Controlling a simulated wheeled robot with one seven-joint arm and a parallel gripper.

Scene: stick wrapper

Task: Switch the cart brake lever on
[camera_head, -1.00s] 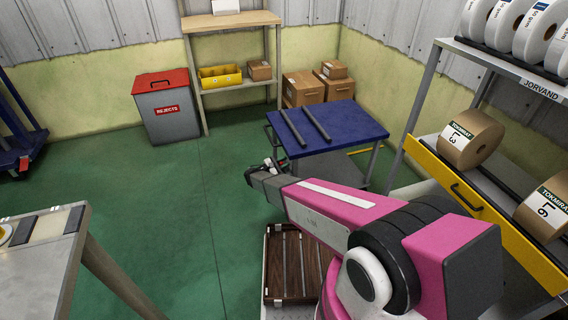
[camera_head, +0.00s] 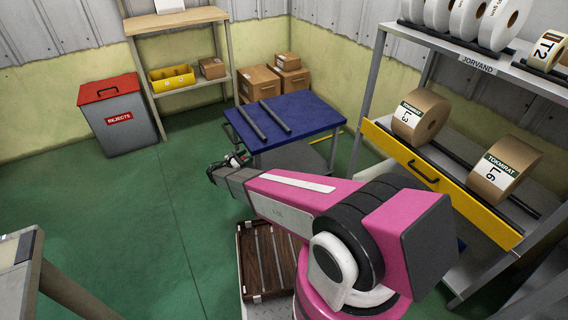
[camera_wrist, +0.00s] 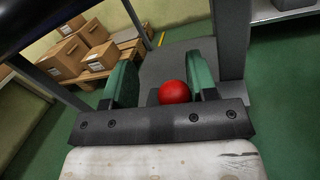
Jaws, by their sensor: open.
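The cart has a blue top (camera_head: 300,118) with two dark bars on it and a handle at its left end. In the wrist view a red ball knob (camera_wrist: 174,92), which looks like the end of the brake lever, shows between my fingers, closer to the right one. I cannot tell whether it touches that finger. My gripper (camera_wrist: 158,85) is open, with its green fingers apart. In the head view my gripper (camera_head: 238,160) is low beside the cart's left end. The lever's arm is hidden.
Cardboard boxes (camera_head: 260,83) stand behind the cart. A grey rejects bin (camera_head: 120,120) with a red lid is at the left. A shelf rack with a yellow drawer front (camera_head: 440,182) stands at the right. Green floor (camera_head: 130,200) is open to the left.

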